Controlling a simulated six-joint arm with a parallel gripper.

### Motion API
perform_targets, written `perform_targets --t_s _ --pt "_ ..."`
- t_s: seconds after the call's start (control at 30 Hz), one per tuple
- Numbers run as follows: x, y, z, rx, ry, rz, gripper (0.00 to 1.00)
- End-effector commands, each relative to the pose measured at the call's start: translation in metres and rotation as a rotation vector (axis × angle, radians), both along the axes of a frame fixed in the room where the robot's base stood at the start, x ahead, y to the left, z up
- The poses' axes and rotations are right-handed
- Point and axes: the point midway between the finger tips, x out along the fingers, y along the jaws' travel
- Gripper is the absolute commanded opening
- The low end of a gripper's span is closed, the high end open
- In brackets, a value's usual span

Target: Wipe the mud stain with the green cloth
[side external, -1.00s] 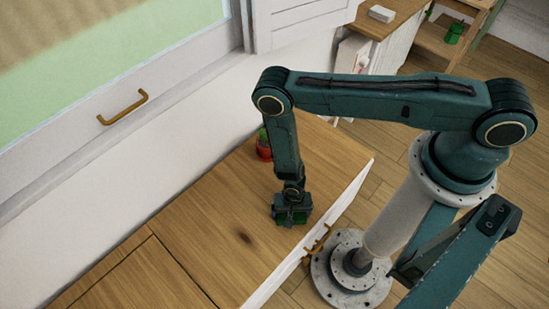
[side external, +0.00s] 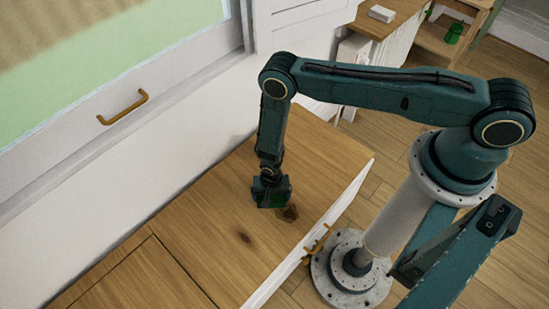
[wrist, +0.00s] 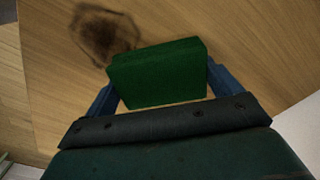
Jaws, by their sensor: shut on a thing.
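The green cloth is a thick folded block held in my gripper (side external: 270,182). In the side view the cloth (side external: 273,198) is low over the wooden counter top; I cannot tell whether it touches. A brown, blotchy mud stain (side external: 288,213) shows on the wood just to the lower right of the cloth. In the wrist view the cloth (wrist: 158,75) sits between my two blue fingers, and a dark ring-shaped stain (wrist: 103,35) lies beyond its upper left corner. A smaller dark mark (side external: 244,237) lies to the lower left; I cannot tell if it is stain or wood knot.
The wooden counter (side external: 190,235) is clear to the left. A white wall with a window and brass handle (side external: 123,107) runs behind it. A white object (side external: 381,14) lies on a farther cabinet, and a green item (side external: 454,33) stands on a shelf at upper right.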

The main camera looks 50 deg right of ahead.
Motion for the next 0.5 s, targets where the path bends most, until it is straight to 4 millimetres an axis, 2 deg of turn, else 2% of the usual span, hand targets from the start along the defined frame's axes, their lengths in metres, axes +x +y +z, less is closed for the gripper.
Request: perform_targets --t_s 0.03,0.5 --pt "-0.01 0.0 -0.002 -0.003 0.01 0.003 0.66" --pt "-0.054 0.0 -0.003 -0.003 0.01 0.003 0.66"
